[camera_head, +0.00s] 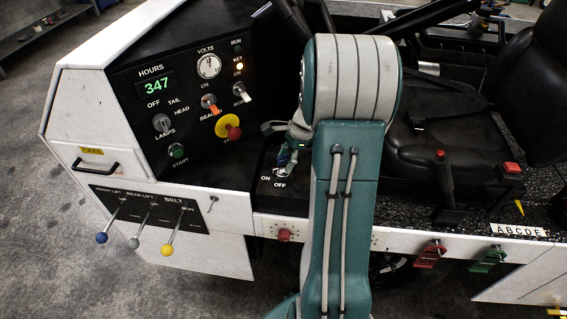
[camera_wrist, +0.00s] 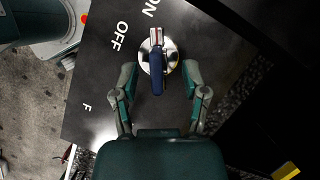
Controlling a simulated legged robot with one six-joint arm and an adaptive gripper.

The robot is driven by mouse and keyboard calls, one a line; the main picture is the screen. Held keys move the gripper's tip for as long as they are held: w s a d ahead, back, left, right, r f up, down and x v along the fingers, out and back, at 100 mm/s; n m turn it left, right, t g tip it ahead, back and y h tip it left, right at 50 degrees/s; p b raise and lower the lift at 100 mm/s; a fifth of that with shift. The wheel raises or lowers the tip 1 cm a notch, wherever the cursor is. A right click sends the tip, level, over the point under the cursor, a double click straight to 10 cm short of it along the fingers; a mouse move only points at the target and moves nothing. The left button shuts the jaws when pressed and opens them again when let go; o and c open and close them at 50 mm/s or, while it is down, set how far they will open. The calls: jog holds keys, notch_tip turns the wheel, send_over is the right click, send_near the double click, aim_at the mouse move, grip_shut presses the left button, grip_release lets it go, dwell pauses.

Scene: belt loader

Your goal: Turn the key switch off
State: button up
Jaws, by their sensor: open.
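The key switch (camera_wrist: 146,66) is a round chrome plate on a black panel, with a blue key (camera_wrist: 157,80) in it. A red-and-white end of the key (camera_wrist: 155,37) points up, nearer the ON label than the OFF label. In the head view the blue key (camera_head: 283,157) shows just above the OFF label, partly hidden by my gripper (camera_head: 290,140). In the wrist view my gripper (camera_wrist: 161,72) is open, with one finger on each side of the key and visible gaps between. Whether the key is touched lower down is hidden.
A dashboard (camera_head: 185,100) with gauges, knobs and a yellow-and-red stop button (camera_head: 228,127) stands left of my arm. Levers with coloured balls (camera_head: 168,249) stick out lower left. A black seat (camera_head: 450,130) is to the right. My arm blocks the middle of the head view.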

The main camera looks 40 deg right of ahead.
jog(key=shift+x, duration=0.9)
jog(key=shift+a, duration=0.1)
grip_shut()
jog(key=shift+w+n, duration=0.1)
jog(key=shift+n, duration=0.6)
jog(key=shift+n+g, duration=1.1)
jog(key=shift+n, duration=1.3)
jog(key=shift+w+r+n+g+h, duration=0.15)
jog(key=shift+n+g, duration=0.3)
jog(key=shift+n, duration=0.85)
jog(key=shift+f+n+g+h, duration=0.1)
jog(key=shift+n+g+h, duration=0.25)
jog(key=shift+n, duration=1.35)
